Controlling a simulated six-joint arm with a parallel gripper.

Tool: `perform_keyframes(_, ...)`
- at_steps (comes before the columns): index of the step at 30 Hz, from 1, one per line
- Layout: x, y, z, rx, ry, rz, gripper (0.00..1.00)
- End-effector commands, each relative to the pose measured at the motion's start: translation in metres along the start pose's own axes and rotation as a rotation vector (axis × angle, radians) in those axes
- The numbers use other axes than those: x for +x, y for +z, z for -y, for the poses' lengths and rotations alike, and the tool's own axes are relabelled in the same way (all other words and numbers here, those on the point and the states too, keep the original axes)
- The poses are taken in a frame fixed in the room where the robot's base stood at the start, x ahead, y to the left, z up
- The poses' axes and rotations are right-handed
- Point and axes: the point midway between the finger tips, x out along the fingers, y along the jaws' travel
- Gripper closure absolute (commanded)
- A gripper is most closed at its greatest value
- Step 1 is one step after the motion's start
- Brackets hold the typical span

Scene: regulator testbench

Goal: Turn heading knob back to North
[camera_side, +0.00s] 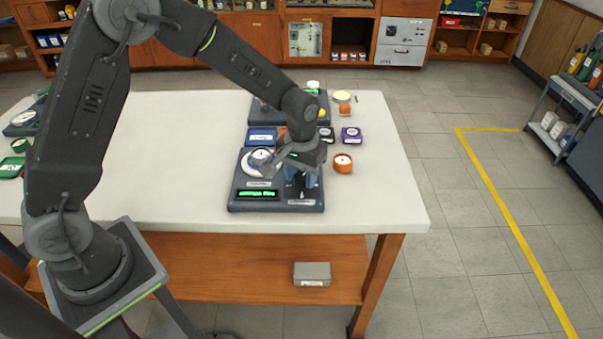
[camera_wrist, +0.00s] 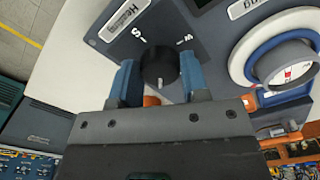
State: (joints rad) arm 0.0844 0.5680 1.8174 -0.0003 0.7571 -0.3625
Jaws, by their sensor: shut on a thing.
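The heading knob (camera_wrist: 160,66) is a round black knob on a dark panel (camera_wrist: 110,35), under a white "Heading" label (camera_wrist: 124,19). The letters S and W show on the panel above it in the wrist view; the other letters are hidden by my gripper. A pale mark on the knob points down in the picture, toward the gripper body. My gripper (camera_wrist: 160,78) has its blue fingers on both sides of the knob and is shut on it.
A white dial with a blue ring (camera_wrist: 283,64) sits close to the gripper. A green-lit display (camera_side: 257,194) is at the front of the testbench. An orange gauge (camera_side: 342,163) and a purple box (camera_side: 351,135) stand to the right.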

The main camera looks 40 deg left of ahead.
Motion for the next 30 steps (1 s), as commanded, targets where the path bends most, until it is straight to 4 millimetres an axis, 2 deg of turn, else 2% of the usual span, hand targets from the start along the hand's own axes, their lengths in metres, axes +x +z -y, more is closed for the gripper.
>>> perform_keyframes(18,-0.0012,-0.0016,-0.001,-0.537,0.003,-0.005,0.82)
perform_keyframes(30,-0.0012,-0.0018,-0.0009,-0.699,0.004,-0.005,0.82)
